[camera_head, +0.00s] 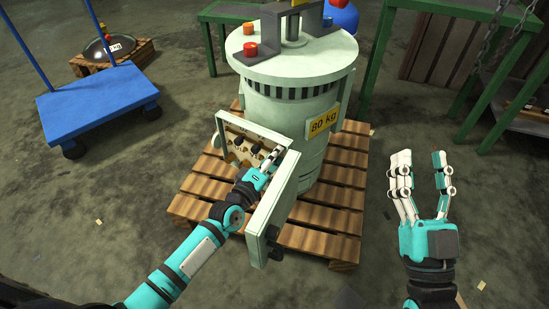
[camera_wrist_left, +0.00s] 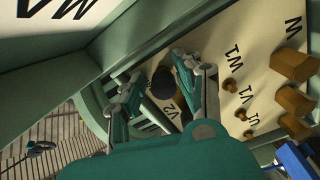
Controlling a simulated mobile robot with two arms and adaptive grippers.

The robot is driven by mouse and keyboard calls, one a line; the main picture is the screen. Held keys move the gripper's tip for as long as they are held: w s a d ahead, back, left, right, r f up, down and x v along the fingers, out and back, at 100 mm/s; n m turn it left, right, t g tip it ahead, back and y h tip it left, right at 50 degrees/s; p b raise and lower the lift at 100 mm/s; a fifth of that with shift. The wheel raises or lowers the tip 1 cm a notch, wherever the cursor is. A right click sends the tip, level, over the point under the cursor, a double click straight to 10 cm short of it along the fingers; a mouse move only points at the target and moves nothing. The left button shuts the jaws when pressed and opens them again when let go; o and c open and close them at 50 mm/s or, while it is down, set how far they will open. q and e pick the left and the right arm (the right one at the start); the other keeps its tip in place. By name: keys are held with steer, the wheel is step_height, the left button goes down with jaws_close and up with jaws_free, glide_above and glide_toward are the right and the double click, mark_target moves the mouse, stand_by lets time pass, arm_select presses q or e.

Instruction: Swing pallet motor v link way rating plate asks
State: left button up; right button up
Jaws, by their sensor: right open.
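The green motor (camera_head: 295,105) stands upright on the wooden pallet (camera_head: 342,195), with a yellow "80 kg" plate (camera_head: 322,121) on its side. Its terminal box (camera_head: 228,128) is open, with the door (camera_head: 278,205) swung towards me. My left gripper (camera_head: 270,163) reaches into the box. In the left wrist view, its fingers (camera_wrist_left: 160,72) are apart, with a black knob (camera_wrist_left: 163,83) between them near the "V2" mark. I cannot tell whether they touch it. Brass links (camera_wrist_left: 292,66) show on the terminal board (camera_wrist_left: 262,75). My right gripper (camera_head: 420,172) is open and empty, right of the pallet.
A blue cart (camera_head: 95,100) stands at the left, with a small pallet (camera_head: 135,55) carrying a dark round object behind it. Green benches (camera_head: 450,8) stand at the back and right. The floor around my right gripper is mostly clear. The open door is close beside my left forearm.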

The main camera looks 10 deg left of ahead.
arm_select(q)
steer(key=shift+o, duration=1.1)
steer(key=shift+w+a+r, duration=0.1)
steer(key=shift+r, duration=0.1)
steer(key=shift+f, duration=0.15)
steer(key=shift+f, duration=0.1)
steer(key=shift+s, duration=0.2)
steer(key=shift+s+a+f, duration=0.1)
steer(key=shift+s, duration=0.25)
steer(key=v, duration=0.6)
steer(key=shift+s+a, duration=0.15)
steer(key=shift+s, duration=0.15)
